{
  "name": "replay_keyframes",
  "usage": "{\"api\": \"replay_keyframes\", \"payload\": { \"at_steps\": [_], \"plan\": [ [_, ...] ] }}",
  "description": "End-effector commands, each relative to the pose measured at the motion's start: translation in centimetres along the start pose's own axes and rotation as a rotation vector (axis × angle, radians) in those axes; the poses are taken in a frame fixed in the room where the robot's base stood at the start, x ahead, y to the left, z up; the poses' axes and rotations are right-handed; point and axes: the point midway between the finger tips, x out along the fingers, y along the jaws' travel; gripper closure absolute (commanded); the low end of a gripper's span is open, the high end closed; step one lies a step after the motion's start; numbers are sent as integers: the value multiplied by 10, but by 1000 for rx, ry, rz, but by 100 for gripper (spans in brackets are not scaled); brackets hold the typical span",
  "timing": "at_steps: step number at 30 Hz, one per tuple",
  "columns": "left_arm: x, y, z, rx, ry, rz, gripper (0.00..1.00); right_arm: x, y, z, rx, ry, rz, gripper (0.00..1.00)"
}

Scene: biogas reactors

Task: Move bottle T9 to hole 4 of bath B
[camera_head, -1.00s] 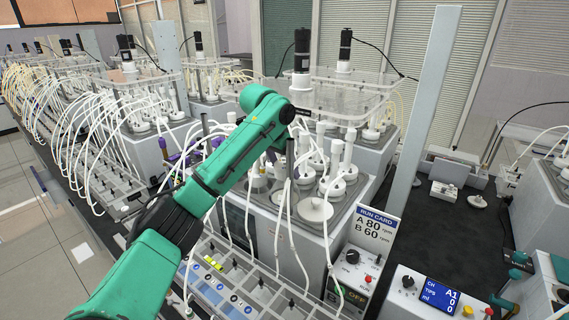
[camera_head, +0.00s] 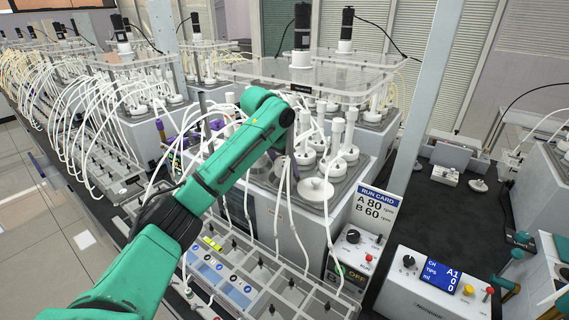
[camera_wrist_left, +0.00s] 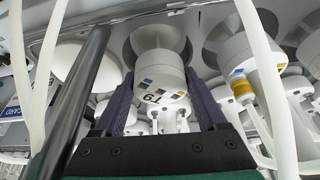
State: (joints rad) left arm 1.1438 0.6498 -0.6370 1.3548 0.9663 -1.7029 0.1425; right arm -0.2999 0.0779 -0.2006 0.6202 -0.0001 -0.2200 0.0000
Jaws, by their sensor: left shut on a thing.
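My left gripper (camera_wrist_left: 162,112) is shut on the bottle T9 (camera_wrist_left: 158,78) in the left wrist view. Its two dark purple fingers lie on either side of the white cap, which carries a "T9" label and small coloured squares. The lower bottle is partly in shadow against the grey bath top; I cannot tell whether it sits in a hole or hangs above one. My right gripper is not in view.
White-capped bottles with tubes crowd the near bath, beside a white disc (camera_head: 316,190). A clear plate with a black motor (camera_head: 302,25) stands above. A run card (camera_head: 375,208) and control box (camera_head: 433,285) are at right. Another bottle (camera_wrist_left: 245,65) stands close to T9.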

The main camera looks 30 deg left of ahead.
Motion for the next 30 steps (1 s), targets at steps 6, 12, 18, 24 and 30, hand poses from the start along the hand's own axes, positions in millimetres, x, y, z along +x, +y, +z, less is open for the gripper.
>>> {"api": "replay_keyframes", "payload": {
  "at_steps": [6,12,18,24,30],
  "plan": [
    [-2,0,-1,0,4,-1,0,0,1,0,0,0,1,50],
    [-1,1,-1,2,1,1,0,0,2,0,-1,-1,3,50],
    [0,1,0,3,-1,2,0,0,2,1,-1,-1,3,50],
    [2,2,1,4,-6,3,0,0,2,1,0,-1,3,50],
    [-20,1,0,4,1,1,0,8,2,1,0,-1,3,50]
  ]
}}
